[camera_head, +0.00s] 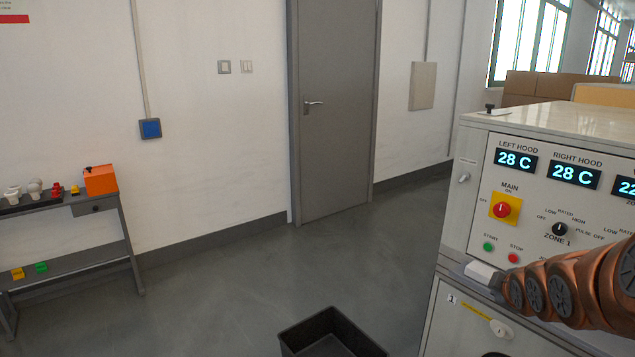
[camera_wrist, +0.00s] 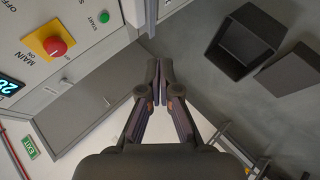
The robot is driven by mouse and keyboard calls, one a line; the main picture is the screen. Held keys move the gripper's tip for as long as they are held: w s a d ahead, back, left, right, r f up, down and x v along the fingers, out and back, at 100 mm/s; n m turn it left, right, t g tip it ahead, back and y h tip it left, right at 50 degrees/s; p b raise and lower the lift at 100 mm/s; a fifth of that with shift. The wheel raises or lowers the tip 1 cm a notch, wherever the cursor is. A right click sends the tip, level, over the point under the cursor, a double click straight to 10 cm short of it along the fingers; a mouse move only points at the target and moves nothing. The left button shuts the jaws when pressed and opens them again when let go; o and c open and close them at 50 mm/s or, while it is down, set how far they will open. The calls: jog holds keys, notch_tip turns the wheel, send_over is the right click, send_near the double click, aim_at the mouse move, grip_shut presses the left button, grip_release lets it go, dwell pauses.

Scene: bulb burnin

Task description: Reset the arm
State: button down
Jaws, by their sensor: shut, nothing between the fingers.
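My gripper (camera_wrist: 159,88) is shut and empty in the wrist view, with its fingertips together in front of the control cabinet. In the head view my copper-coloured arm reaches in from the right edge, in front of the cabinet's lower panel, and the gripper itself cannot be made out there. The cabinet (camera_head: 484,226) has a red main switch (camera_head: 502,209) on a yellow plate, which also shows in the wrist view (camera_wrist: 56,46). Its displays read 28 C for the left hood and 28 C for the right hood.
A dark open bin (camera_head: 300,335) stands on the floor, seen also in the wrist view (camera_wrist: 212,55). A grey bench (camera_head: 95,208) at the left holds bulbs, an orange box (camera_head: 101,180) and small coloured blocks. The floor before the grey door (camera_head: 333,110) is clear.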

jog(key=s+a+r+m+g+y+p, duration=0.1)
jog(key=s+a+r+m+g+p, duration=0.2)
jog(key=s+a+p, duration=0.3)
jog(key=s+a+r+m+g+y+p, duration=0.1)
jog(key=s+a+r+m+g+p, duration=0.2)
jog(key=s, duration=1.4)
jog(key=s+a+r+m+g+y+p, duration=0.1)
jog(key=s+a+r+m+g+p, duration=0.3)
jog(key=s+a+r+p, duration=0.4)
jog(key=s+a+g+p, duration=0.1)
jog(key=s+a, duration=0.2)
jog(key=a, duration=0.2)
jog(key=shift+s+a, duration=0.25)
jog(key=shift+a, duration=0.1)
jog(key=shift+d, duration=0.1)
